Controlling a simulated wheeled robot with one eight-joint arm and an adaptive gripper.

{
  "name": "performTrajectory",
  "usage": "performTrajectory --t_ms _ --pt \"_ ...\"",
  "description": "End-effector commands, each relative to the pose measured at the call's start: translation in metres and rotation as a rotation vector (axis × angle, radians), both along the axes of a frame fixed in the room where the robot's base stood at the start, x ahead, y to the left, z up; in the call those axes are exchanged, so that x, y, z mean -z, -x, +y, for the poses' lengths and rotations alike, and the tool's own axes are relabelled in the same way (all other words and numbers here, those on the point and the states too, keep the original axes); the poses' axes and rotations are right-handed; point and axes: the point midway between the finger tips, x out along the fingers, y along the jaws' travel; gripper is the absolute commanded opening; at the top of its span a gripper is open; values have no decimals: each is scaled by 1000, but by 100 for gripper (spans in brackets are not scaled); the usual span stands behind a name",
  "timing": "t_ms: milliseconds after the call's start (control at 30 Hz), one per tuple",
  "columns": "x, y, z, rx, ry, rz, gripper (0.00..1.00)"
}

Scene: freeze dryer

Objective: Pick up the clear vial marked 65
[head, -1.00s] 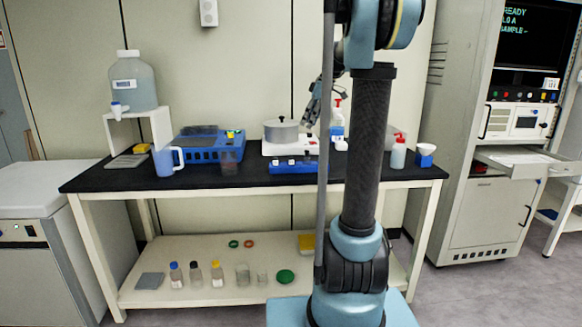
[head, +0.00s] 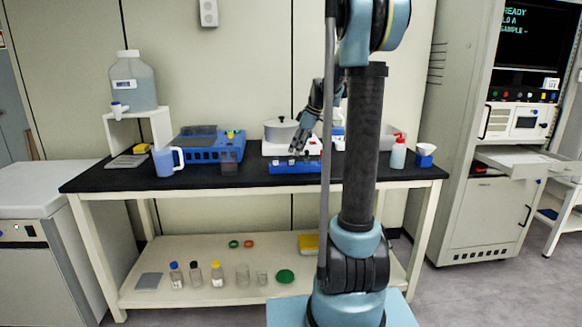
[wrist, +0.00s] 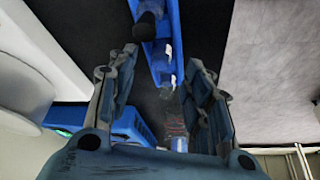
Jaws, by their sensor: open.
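A blue rack (head: 296,167) lies on the black bench top in front of the white hotplate. It also shows in the wrist view (wrist: 174,25), holding a dark-topped vial (wrist: 148,25) and small clear vials, one of them (wrist: 166,72) close to the line between my fingertips. No marking is readable, so I cannot tell which one is 65. My gripper (wrist: 160,58) is open, with its fingers spread either side of the rack's near end and nothing visibly held. In the head view my gripper (head: 298,146) hangs just above the rack.
A pot (head: 281,130) on the hotplate stands behind the rack. A wash bottle (head: 398,154) stands at the right. The bench's front edge is close to the rack.

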Motion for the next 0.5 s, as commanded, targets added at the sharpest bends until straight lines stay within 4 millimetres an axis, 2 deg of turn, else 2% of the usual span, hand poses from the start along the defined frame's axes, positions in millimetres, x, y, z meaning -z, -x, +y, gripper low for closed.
performTrajectory --t_ms 300,500 --pt "35 -7 17 -1 0 0 46" --pt "45 -8 20 0 0 0 46"
